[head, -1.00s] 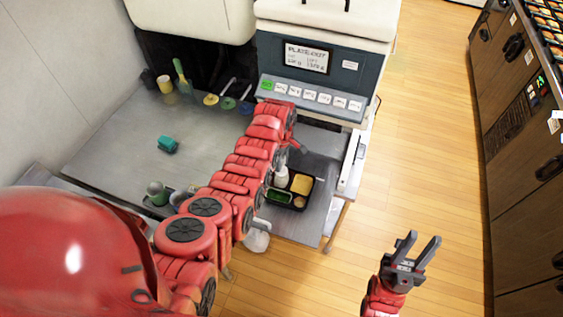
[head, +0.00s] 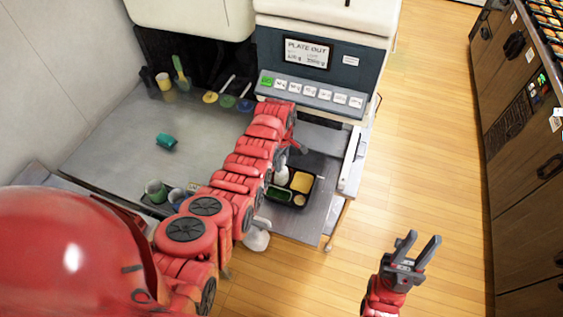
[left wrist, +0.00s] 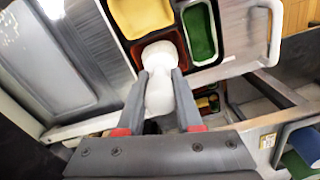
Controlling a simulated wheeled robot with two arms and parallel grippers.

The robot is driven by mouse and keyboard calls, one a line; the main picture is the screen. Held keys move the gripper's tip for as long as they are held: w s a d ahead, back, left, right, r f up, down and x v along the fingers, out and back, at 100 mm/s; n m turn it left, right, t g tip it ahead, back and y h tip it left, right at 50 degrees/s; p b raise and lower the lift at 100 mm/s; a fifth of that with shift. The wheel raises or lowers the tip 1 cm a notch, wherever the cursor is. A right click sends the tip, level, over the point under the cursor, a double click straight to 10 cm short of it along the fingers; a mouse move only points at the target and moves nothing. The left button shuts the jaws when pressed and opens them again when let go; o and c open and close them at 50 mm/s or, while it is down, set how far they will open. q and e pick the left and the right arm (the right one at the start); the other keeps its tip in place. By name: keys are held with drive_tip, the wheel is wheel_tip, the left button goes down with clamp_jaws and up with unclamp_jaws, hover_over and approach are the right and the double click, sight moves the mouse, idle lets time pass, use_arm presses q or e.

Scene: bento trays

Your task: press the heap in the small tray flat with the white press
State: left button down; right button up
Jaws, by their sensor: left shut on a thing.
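My left gripper (left wrist: 160,85) is shut on the white press (left wrist: 160,95), held between its two fingers. In the left wrist view the press's rounded white end lies over the small reddish-brown tray (left wrist: 178,38) and hides most of its inside. I cannot tell whether it touches the heap, which is hidden. In the head view the white press (head: 281,176) shows beside the black bento tray (head: 293,208), and the arm hides the left fingers. My right gripper (head: 411,255) is open and empty above the wooden floor.
A yellow compartment (left wrist: 142,14) and a green one (left wrist: 201,32) adjoin the small tray. A teal block (head: 166,142) lies on the grey counter (head: 110,150). A green cup (head: 156,190) stands left of my arm. The machine with buttons (head: 310,90) stands behind.

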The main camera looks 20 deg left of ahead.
use_arm(q)
drive_tip(key=shift+f+b, duration=1.05)
drive_tip(key=shift+b, duration=0.95)
idle(4.4)
idle(1.1)
